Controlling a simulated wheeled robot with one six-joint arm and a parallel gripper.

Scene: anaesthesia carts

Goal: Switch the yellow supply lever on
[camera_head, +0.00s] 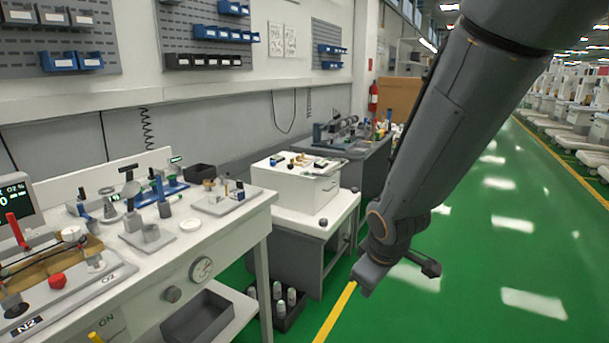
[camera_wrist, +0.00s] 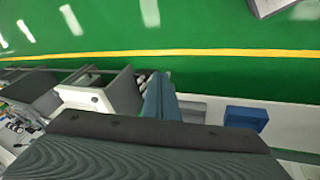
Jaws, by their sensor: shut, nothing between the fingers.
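The yellow lever (camera_head: 96,338) shows only as a small yellow tip at the bottom left edge of the head view. It sits by the "ON" marking on the front of the white cart (camera_head: 140,318). The rest of the lever is cut off by the frame, so I cannot tell its position. My gripper (camera_head: 431,268) hangs over the green floor, right of the carts and far from the lever. It is shut and empty, and partly hidden behind my wrist. I cannot make out the lever in the wrist view.
A dark open bin (camera_head: 198,318) sits below. A white box (camera_head: 297,184) stands on a further cart. The green floor (camera_head: 480,285) to the right is clear.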

